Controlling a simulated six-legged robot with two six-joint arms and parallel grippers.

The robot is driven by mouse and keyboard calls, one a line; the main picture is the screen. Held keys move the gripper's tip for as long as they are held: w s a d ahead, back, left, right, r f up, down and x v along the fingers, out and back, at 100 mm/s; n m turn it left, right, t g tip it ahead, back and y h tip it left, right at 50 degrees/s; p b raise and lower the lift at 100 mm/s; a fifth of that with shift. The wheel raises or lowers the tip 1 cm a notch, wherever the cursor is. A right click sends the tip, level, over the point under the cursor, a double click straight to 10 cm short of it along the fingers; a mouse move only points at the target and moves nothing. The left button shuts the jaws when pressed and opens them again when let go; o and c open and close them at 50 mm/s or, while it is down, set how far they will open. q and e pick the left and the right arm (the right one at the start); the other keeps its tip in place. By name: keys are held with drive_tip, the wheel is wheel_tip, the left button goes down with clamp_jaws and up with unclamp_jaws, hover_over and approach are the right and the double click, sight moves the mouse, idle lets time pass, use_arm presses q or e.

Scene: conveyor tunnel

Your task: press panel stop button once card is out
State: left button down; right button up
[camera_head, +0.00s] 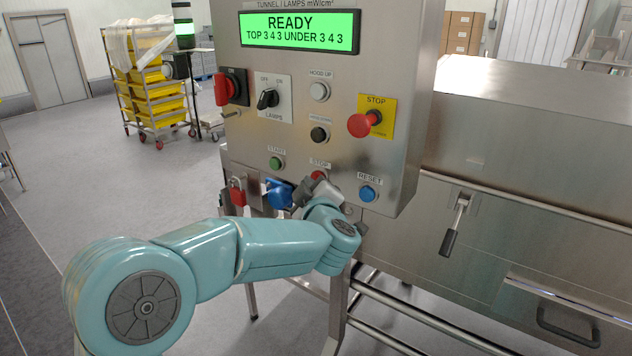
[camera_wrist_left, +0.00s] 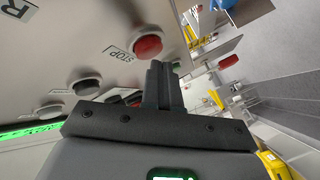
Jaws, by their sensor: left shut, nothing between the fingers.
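The steel control panel (camera_head: 330,110) has a lit green display (camera_head: 300,32) reading READY, TOP 3 4 3 UNDER 3 4 3. Its small red STOP button (camera_head: 318,175) sits low on the face, between green START and blue RESET. My left gripper (camera_head: 310,186) is just below this button and partly covers it. In the left wrist view the gripper's fingers (camera_wrist_left: 160,74) are shut and empty, with tips close beside the red STOP button (camera_wrist_left: 147,46). I cannot tell whether they touch it. I see no card. My right gripper is out of view.
A larger red mushroom button (camera_head: 362,124) on a yellow STOP plate is higher up. The blue RESET button (camera_head: 368,193) is right of my wrist; the green START button (camera_head: 276,163) is left. A red padlock (camera_head: 237,192) hangs low left. The steel tunnel (camera_head: 530,130) fills the right.

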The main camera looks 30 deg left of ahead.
use_arm(q)
drive_tip(key=shift+s, duration=0.4)
drive_tip(key=s+b, duration=0.2)
drive_tip(key=s, duration=0.3)
drive_tip(key=shift+a, duration=0.2)
idle(0.6)
